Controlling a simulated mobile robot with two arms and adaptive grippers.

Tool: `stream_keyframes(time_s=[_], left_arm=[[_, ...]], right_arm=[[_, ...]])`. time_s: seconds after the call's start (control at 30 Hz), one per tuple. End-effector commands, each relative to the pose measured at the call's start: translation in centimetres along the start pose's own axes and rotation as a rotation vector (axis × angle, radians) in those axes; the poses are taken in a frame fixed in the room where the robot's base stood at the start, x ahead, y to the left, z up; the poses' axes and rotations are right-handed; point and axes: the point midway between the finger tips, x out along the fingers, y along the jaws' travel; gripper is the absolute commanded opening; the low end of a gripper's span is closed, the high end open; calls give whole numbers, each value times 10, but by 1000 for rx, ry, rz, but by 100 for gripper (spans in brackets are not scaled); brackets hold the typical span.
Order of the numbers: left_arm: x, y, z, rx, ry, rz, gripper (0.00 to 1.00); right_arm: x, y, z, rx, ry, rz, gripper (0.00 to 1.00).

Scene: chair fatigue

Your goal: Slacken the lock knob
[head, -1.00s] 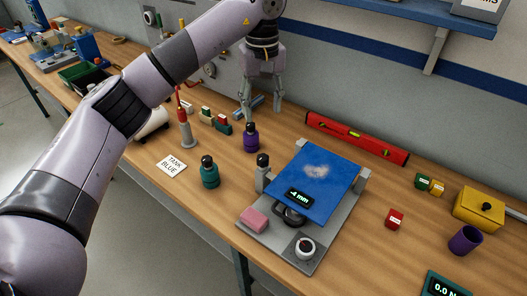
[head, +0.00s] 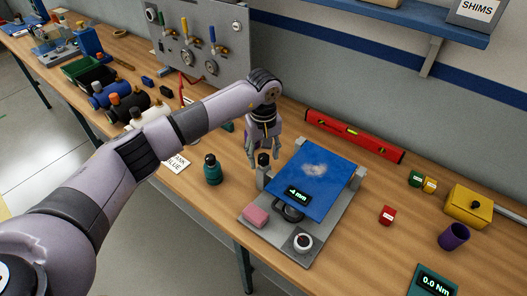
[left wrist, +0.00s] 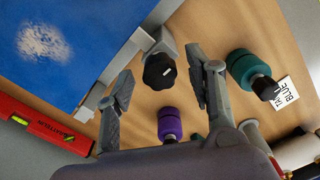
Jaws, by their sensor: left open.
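The lock knob (head: 263,159) is black and sits on a grey post at the left corner of the fixture with the blue plate (head: 316,185). My left gripper (head: 264,152) is open above the knob and points down. In the left wrist view the knob appears between its two spread fingers (left wrist: 160,62), with gaps on both sides. I cannot tell how far above it the fingertips are. My right gripper is not in view.
A teal bottle (head: 212,171) stands left of the fixture. A purple bottle (left wrist: 169,124) stands close to the gripper. A pink block (head: 256,214) lies on the grey base. A red level (head: 354,136) lies behind.

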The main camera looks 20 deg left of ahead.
Motion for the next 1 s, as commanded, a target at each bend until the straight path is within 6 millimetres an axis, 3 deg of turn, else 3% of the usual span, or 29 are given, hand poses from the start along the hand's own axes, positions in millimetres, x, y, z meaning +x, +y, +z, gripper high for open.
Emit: stream_keyframes(time_s=[0.2, 0.9, 1.0], left_arm=[[0, 0, 0, 0, 0, 0, 49], [0, 0, 0, 0, 0, 0, 2], [0, 0, 0, -1, 0, 0, 1]], right_arm=[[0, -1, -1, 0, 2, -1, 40], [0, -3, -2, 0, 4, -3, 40], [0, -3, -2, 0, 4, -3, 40]])
